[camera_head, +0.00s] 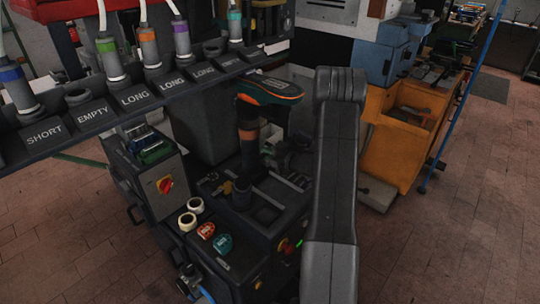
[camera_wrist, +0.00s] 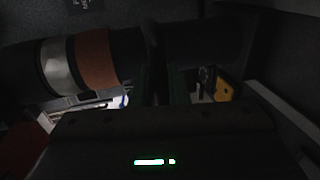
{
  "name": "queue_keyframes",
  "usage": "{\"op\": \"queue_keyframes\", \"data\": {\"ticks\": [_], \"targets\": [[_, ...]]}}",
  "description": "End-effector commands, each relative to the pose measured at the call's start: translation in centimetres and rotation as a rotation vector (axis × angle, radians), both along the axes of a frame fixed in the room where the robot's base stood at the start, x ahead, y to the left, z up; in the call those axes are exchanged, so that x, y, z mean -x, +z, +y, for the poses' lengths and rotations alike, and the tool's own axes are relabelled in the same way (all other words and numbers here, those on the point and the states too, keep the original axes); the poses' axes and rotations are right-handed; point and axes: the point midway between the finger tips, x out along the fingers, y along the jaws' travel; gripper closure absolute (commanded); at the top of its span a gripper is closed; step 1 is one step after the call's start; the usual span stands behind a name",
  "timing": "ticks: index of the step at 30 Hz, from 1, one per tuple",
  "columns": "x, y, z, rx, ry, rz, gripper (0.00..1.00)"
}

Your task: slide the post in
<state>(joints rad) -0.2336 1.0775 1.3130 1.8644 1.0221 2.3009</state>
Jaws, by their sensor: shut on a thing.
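The dark post (camera_head: 247,150) stands upright on the black machine in the head view, with an orange band around it. In the wrist view a dark round bar, which looks like the post (camera_wrist: 125,60), lies across the picture with a silver band and a brown-orange band. My gripper (camera_wrist: 162,82) is shut on it, to the right of the bands. My arm hides part of the machine in the head view. The post's lower end is hard to make out there.
A rack (camera_head: 135,98) labelled SHORT, EMPTY and LONG holds several colour-banded pegs at the upper left. White rings and red and teal buttons (camera_head: 206,231) are in front. An orange cabinet (camera_head: 395,150) stands at right.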

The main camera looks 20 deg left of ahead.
Motion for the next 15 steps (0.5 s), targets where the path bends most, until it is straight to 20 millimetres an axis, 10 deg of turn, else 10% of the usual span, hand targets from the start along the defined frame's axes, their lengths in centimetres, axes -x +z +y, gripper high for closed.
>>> {"op": "queue_keyframes", "data": {"ticks": [8,10,15], "targets": [[-0.15,0.23,0.26,-0.005,-0.001,-0.004,1.0],[-0.14,0.24,0.25,-0.005,-0.002,-0.004,0.72],[-0.12,0.18,0.17,-0.003,-0.001,-0.002,0.68]]}}
